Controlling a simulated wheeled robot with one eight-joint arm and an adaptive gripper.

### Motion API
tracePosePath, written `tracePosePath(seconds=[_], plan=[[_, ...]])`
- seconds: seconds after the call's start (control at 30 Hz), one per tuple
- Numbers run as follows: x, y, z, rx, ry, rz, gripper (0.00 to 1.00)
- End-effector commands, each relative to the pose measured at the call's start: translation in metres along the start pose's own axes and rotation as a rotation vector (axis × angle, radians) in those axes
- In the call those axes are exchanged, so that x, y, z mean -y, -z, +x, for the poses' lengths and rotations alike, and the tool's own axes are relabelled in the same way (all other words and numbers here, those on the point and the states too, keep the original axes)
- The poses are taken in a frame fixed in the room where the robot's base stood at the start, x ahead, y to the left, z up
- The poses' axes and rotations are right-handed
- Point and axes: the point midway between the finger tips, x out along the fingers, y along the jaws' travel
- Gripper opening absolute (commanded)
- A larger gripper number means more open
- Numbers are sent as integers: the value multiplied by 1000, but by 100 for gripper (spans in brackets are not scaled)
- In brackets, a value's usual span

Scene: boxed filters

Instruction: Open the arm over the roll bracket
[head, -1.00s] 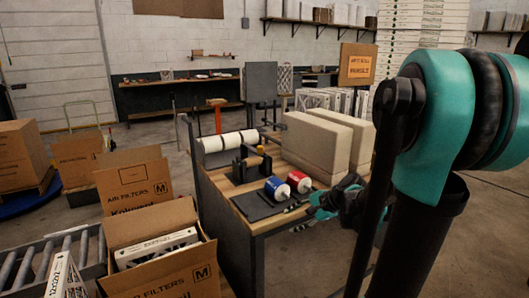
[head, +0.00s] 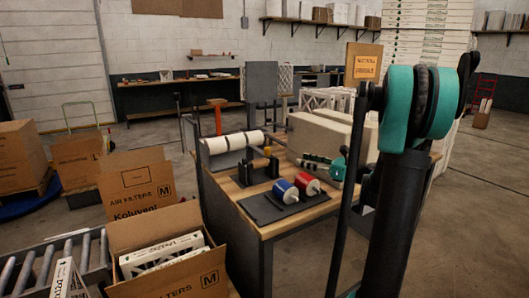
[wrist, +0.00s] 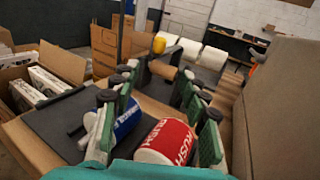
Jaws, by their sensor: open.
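The roll bracket (head: 247,172) is a black stand on the wooden table, behind the black mat. In the wrist view a brown bar (wrist: 163,70) lies across the bracket below the yellow knob (wrist: 159,45). Whether the arm over the bracket is raised cannot be told. My gripper (head: 312,163), with green and black fingers, is right of the bracket in the head view. In the wrist view my gripper (wrist: 160,85) is open, its fingers apart and empty, pointing toward the bracket. Part of the bracket is hidden behind the fingers.
White rolls (head: 233,141) lie behind the bracket. Large beige blocks (head: 320,136) stand at the right. Open filter boxes (head: 160,245) stand left of the table.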

Motion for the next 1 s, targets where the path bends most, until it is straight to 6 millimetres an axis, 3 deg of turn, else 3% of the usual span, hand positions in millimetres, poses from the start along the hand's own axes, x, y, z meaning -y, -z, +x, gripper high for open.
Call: tracePosePath(seconds=[0.17, 0.7, 1.0], plan=[[-2, 0, 23, 0, -5, 0, 44], [-2, 1, 129, -2, -4, -3, 44], [-1, 1, 166, -2, -1, -3, 44]])
